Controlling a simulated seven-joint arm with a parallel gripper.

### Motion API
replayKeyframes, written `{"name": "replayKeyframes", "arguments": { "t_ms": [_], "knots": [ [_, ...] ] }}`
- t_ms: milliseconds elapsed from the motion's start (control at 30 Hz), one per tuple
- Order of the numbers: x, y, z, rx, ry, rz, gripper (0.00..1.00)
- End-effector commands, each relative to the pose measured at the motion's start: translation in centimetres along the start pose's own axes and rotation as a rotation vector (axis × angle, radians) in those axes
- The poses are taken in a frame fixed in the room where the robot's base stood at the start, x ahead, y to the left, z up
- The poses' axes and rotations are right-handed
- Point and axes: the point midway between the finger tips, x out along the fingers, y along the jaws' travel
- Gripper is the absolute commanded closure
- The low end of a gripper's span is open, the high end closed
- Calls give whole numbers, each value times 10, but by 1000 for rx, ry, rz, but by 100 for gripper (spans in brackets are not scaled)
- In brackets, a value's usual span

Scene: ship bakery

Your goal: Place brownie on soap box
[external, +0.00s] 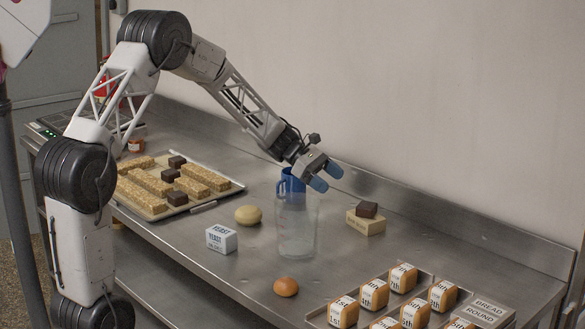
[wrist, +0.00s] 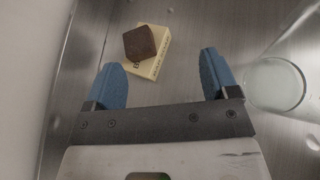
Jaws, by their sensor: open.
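A dark brown brownie (external: 367,209) rests on top of a cream soap box (external: 365,226) on the steel counter, right of centre in the external view. In the wrist view the brownie (wrist: 139,43) sits turned on the box (wrist: 158,60), beyond my fingertips. The box shows partly covered lettering. My gripper (external: 326,177) is open, with blue fingertips apart and nothing between them. It is raised above the counter, up and left of the brownie in the external view, and clear of it.
A tray (external: 163,213) holds oat bars and more brownies at left. A yeast box (external: 221,239), rolls and a loaf tray (external: 316,316) stand nearer the front. The wall bounds the back.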

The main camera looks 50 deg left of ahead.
Motion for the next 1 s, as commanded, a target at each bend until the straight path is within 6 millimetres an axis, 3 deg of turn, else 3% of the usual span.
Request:
{"name": "replayKeyframes", "arguments": {
  "t_ms": [200,500,700,1000],
  "knots": [
    [-12,-59,51,208,113,-86,20],
    [-34,-152,104,527,273,-225,20],
    [-54,-217,130,750,375,-323,20],
    [-85,-313,146,1079,518,-486,20]
  ]
}}
